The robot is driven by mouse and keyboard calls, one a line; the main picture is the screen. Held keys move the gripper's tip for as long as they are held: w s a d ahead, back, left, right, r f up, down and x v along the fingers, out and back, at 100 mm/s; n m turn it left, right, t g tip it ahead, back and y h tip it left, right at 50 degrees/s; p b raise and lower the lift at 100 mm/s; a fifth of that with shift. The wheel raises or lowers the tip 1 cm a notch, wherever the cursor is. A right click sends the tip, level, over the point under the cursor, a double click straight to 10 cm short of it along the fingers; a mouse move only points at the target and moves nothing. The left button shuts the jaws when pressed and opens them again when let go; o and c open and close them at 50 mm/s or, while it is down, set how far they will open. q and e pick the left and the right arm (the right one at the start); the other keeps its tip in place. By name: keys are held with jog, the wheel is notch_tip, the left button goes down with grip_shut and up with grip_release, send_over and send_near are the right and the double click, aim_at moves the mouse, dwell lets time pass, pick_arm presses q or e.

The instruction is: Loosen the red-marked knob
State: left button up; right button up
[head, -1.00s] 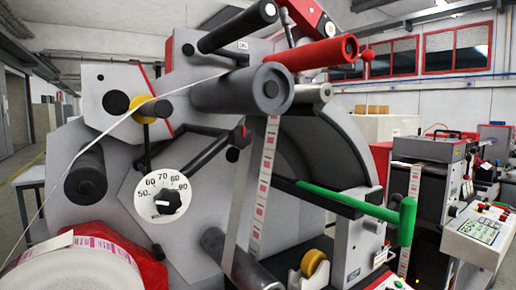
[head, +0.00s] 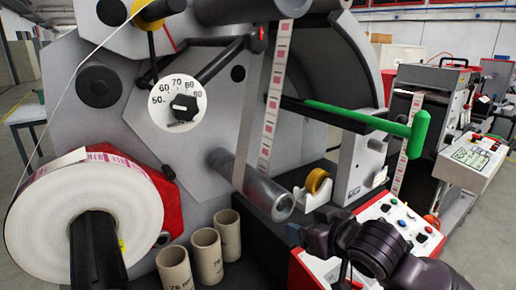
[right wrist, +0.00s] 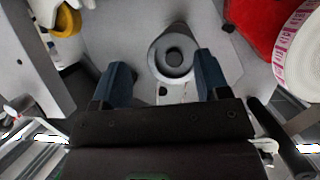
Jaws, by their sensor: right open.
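I cannot make out for certain a knob with a red mark. A black pointer knob (head: 183,107) sits on a white numbered dial on the grey machine face in the head view; no red shows on it. My right gripper (right wrist: 161,76) is open and empty in the right wrist view. Its two blue-grey fingers appear either side of a round grey roller end (right wrist: 174,55); I cannot tell the distance. In the head view my dark right wrist is at the lower right, below the silver roller (head: 268,193), its fingertips not clear. My left gripper is not in view.
A large label roll (head: 150,205) stands at the left on a black spindle. Several cardboard cores (head: 207,255) stand below the machine.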

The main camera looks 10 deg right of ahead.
jog(key=w+a+r+n+t+y, duration=0.1)
jog(key=a+r, duration=0.1)
jog(key=r, duration=0.7)
jog(key=w+a+r+n+t+y, duration=0.1)
jog(key=a+r, duration=0.1)
jog(key=r, duration=0.7)
jog(key=n+t+b, duration=0.2)
send_near(261, 45)
jog(key=shift+y, duration=0.4)
jog(key=p+x, duration=0.6)
jog(key=p, duration=0.1)
jog(key=p+x, duration=0.4)
jog(key=shift+w+d, duration=0.1)
jog(key=shift+d, duration=0.15)
jog(key=shift+w+a+f, duration=0.15)
jog(key=shift+w+a, duration=0.05)
jog(key=shift+w, duration=0.15)
